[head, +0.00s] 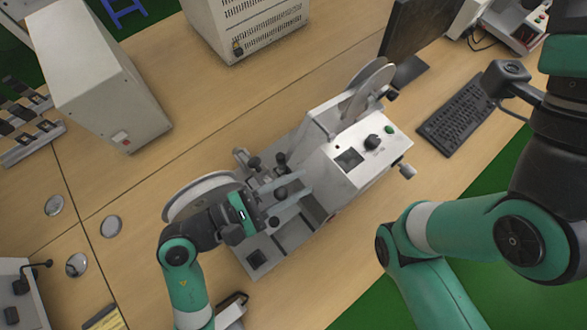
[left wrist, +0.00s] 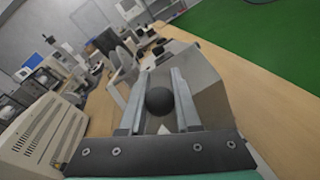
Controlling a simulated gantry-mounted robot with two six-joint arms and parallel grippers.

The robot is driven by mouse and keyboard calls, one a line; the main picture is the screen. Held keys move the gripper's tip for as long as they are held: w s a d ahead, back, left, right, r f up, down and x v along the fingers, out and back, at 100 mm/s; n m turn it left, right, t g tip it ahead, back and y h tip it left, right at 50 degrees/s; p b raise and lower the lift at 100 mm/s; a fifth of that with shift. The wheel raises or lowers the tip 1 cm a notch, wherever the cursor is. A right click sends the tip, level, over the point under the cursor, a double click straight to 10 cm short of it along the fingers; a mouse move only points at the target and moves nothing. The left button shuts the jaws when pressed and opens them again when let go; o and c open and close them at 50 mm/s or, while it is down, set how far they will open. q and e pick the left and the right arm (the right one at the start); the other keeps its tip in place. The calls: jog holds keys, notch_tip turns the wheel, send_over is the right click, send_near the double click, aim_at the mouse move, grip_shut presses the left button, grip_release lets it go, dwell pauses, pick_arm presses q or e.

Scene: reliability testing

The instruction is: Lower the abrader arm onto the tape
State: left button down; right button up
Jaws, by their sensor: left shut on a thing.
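The abrader machine (head: 345,165) stands on the bench in the head view, a light grey box with a dial, a small screen and a long base. My left gripper (head: 295,194) reaches over its middle from the lower left. It is shut on a black ball knob (head: 281,193), which shows between the two grey fingers in the left wrist view (left wrist: 159,101). The abrader arm under the knob is mostly hidden by the gripper. A pale reel (head: 190,190) sits at the left end and another reel (head: 369,88) at the upper right. I cannot make out the tape between them.
A keyboard (head: 460,122) and a dark monitor (head: 415,35) are at the upper right. Grey cabinets (head: 95,80) stand at the back left.

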pick_arm(q)
jog(key=c, duration=0.6)
grip_release()
jog(key=p+v, duration=0.1)
jog(key=v, duration=1)
jog(key=shift+s+a, duration=0.2)
jog(key=shift+a, duration=0.1)
jog(key=shift+r, duration=0.1)
